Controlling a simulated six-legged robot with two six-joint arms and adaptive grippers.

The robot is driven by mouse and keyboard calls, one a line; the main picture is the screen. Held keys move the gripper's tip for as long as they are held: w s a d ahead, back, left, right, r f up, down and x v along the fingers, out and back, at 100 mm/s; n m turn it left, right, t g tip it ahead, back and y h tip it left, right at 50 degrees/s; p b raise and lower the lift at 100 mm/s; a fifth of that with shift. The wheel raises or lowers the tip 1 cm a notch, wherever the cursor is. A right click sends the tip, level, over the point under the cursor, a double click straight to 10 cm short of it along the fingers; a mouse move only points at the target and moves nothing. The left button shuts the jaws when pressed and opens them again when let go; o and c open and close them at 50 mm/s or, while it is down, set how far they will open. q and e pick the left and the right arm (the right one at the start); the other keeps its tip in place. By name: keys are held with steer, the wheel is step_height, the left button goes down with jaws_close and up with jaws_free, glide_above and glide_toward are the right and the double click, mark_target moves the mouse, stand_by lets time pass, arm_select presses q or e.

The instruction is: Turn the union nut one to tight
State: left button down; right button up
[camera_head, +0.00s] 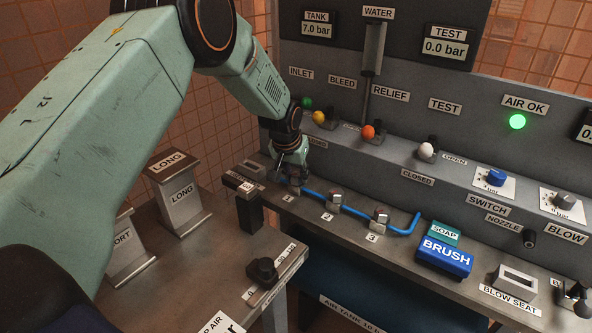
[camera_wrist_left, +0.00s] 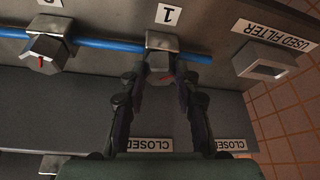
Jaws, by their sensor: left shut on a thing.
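Union nut one, a grey block-shaped fitting (camera_wrist_left: 161,42) on the blue pipe, sits by the label 1 in the left wrist view. In the head view my left gripper (camera_head: 294,178) reaches down to the left end of the blue pipe (camera_head: 313,195) and mostly hides the nut. Union nuts two (camera_head: 334,199) and three (camera_head: 379,217) sit further right along the pipe. My right gripper is in neither view.
A used filter slot (camera_wrist_left: 265,68) lies beside nut one in the wrist view. Behind the pipe stands a panel with yellow (camera_head: 319,117), orange (camera_head: 368,131) and white (camera_head: 426,149) knobs. A blue brush block (camera_head: 445,257) and a green soap block (camera_head: 444,234) lie to the right.

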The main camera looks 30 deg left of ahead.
arm_select(q)
steer(key=shift+w+a+m+h+b, duration=0.15)
steer(key=shift+m+h+b, duration=0.4)
steer(key=shift+m, duration=0.55)
steer(key=m+b, duration=0.2)
steer(key=b, duration=0.1)
steer(key=shift+a+f+m+h, duration=0.1)
steer(key=shift+m+h, duration=0.25)
steer(key=shift+m, duration=0.05)
steer(key=shift+m+g+h+b, duration=0.3)
steer(key=shift+m+h+b, duration=0.3)
steer(key=shift+m+b, duration=0.65)
steer(key=shift+r+m, duration=0.2)
steer(key=shift+m, duration=0.15)
steer(key=c, duration=1)
jaws_free()
steer(key=shift+f, duration=0.1)
steer(key=v, duration=1.2)
